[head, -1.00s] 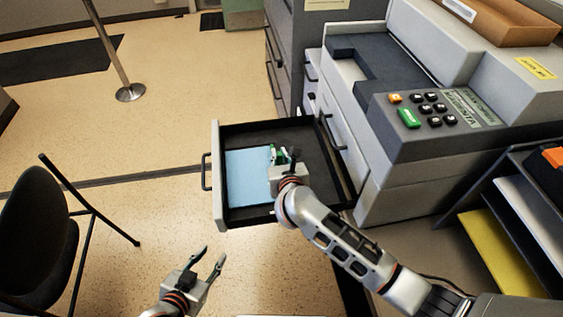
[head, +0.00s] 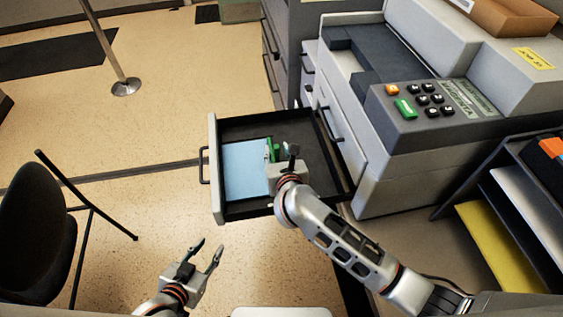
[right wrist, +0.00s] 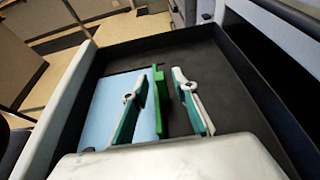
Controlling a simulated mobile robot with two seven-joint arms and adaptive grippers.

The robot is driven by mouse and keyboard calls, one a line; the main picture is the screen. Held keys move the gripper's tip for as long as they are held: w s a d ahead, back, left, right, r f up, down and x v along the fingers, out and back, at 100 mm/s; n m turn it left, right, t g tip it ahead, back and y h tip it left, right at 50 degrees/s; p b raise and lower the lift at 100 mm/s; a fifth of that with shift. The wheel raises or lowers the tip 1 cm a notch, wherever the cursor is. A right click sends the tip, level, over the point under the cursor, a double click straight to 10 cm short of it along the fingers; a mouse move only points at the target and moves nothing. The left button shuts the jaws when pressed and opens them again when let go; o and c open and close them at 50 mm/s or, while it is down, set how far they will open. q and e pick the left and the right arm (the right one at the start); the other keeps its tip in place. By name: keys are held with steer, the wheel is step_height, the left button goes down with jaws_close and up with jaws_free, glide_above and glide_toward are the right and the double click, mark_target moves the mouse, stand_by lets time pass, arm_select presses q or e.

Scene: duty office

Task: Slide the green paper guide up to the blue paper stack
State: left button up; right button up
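The blue paper stack (head: 244,170) lies flat in the left part of the open drawer. The green paper guide (right wrist: 159,102) stands upright along the stack's right edge; I cannot tell whether they touch. In the head view the guide (head: 272,151) is partly hidden by my right gripper (head: 281,152). In the right wrist view my right gripper (right wrist: 162,104) is open, one finger over the paper and one over the dark drawer floor. The guide is between them, with gaps on both sides. My left gripper (head: 208,256) is open and empty, left of and nearer than the drawer.
The drawer (head: 216,190) is pulled out of a grey copier (head: 400,170); its right part is bare. A dark chair (head: 38,230) stands at left. A shelf holding a yellow sheet (head: 495,250) is at right.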

steer(key=v, duration=0.9)
steer(key=shift+s, duration=0.35)
steer(key=shift+d+r, duration=0.1)
